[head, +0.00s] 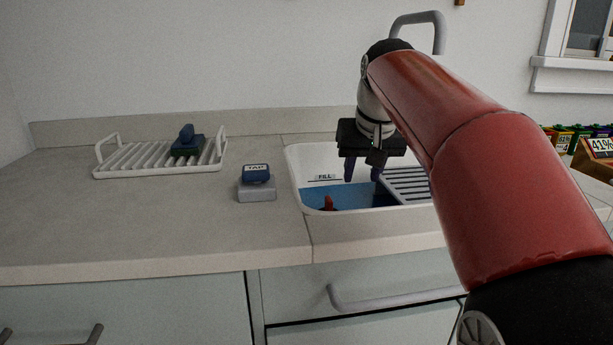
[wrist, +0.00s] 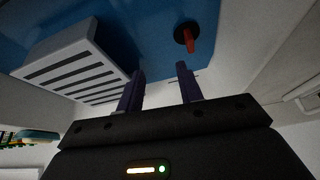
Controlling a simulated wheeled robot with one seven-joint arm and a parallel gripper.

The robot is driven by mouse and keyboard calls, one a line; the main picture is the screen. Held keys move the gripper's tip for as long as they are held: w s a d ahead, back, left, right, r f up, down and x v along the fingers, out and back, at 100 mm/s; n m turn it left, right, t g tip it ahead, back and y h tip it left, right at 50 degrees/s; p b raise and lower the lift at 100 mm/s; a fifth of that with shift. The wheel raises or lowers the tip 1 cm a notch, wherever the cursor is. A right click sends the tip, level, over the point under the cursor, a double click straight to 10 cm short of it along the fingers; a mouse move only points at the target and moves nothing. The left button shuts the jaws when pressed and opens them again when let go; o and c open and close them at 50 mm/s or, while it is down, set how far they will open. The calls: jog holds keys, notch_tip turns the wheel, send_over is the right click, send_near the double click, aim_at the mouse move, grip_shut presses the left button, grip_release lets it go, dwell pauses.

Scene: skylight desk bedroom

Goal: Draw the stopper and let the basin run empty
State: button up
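The white basin (head: 312,197) is set in the counter and holds blue water (head: 350,194), with a FILL line marked on its back wall. The red stopper (head: 328,203) pokes up near the basin's front left. In the wrist view the stopper (wrist: 190,40) shows as a red handle on a dark round base, beyond my right fingertip. My gripper (head: 362,172) points down over the basin, to the right of and behind the stopper. Its two fingers are apart with nothing between them; they also show in the wrist view (wrist: 160,72). Nothing touches the stopper.
A slatted grey rack (head: 405,184) covers the basin's right part, close to my gripper. A block labelled TAP (head: 256,181) stands on the counter left of the basin. A white drying rack (head: 140,157) holding a dark blue item (head: 187,142) is farther left. The front left counter is clear.

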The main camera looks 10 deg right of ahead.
send_near(330, 199)
jog(key=x, duration=0.2)
jog(key=shift+n+g, duration=0.3)
jog(key=shift+n, duration=0.2)
jog(key=b+x, duration=0.1)
jog(key=x, duration=0.6)
jog(key=shift+w+f, duration=0.3)
grip_shut()
jog(key=shift+r, duration=0.1)
jog(key=shift+r+p, duration=1.1)
jog(key=shift+r, duration=0.2)
